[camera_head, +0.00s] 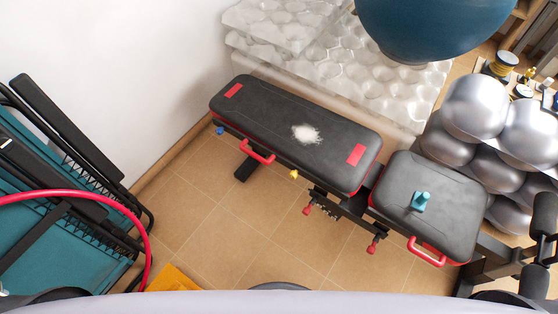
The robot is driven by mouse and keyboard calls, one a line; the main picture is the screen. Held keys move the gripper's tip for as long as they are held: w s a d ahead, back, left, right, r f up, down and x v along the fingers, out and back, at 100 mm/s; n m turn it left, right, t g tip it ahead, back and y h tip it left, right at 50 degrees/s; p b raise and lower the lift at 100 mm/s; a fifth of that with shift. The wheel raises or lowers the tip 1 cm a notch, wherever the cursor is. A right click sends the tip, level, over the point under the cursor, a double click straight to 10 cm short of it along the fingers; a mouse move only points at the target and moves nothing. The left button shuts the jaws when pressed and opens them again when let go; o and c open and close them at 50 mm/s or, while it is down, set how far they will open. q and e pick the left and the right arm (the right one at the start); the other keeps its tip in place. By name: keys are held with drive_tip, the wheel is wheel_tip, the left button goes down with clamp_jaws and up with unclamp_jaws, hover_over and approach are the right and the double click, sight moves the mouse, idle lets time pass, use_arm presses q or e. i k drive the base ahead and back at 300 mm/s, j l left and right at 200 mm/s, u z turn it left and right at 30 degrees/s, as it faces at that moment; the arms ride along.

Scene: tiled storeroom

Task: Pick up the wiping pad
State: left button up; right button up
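A small teal object with an upright knob or handle, which looks like the wiping pad (420,202), rests on the black seat (445,190) of a workout bench. It stands near the middle of the seat, right of the picture's centre. A patch of white powder (306,134) lies on the longer black pad (265,112) of the same bench. Neither of my grippers shows in this view. Only a pale part of my own body runs along the bottom edge.
Folded teal loungers or trampolines (50,245) and a red hoop (146,240) stand at left. A large blue ball (435,25) is at top, silver balls (474,106) at right. Clear wrapped sheets (330,65) stand behind the bench. Tiled floor (200,210) lies open in front.

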sight(420, 201)
drive_tip(key=z, duration=1.5)
